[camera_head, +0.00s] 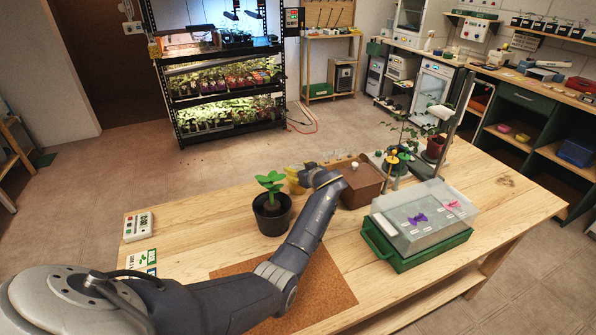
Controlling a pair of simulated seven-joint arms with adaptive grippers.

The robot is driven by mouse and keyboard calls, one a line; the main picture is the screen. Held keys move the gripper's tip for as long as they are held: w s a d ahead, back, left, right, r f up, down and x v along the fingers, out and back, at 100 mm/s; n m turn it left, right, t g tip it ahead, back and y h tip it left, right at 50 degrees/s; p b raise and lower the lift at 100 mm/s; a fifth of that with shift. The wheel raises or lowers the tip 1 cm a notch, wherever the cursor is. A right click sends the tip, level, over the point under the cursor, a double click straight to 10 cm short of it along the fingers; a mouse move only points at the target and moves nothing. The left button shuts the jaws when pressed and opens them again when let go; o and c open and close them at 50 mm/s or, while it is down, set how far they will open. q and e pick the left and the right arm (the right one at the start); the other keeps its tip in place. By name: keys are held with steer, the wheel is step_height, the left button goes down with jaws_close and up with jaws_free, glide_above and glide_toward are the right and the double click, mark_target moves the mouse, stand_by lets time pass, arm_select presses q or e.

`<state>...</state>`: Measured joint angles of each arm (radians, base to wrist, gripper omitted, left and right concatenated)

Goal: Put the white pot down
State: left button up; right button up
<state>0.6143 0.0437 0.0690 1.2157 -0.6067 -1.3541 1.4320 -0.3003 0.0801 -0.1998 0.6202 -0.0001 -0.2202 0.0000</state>
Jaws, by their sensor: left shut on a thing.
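My left arm reaches from the lower left over the wooden table, and its gripper (322,178) is above the table, between the black pot and the brown box. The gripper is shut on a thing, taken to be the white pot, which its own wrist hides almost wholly. I cannot make out the white pot's body, or whether it touches the table. A yellow thing (294,176) shows just left of the gripper. A black pot (271,219) with a green-leaved seedling (270,185) stands upright to the left. My right gripper is not in view.
A brown box (364,190) is close right of the gripper. A green tray (430,249) with a clear lid (407,236) stands at right. A brown mat (327,287) lies in front, partly under my arm. A red-brown pot (434,150) stands behind. The right front tabletop is bare.

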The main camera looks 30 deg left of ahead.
arm_select(q)
steer(key=shift+f, duration=0.6)
steer(key=o, duration=1.1)
steer(key=shift+r, duration=0.15)
steer(key=shift+r, duration=0.3)
steer(key=v, duration=1.2)
steer(key=shift+r, duration=0.2)
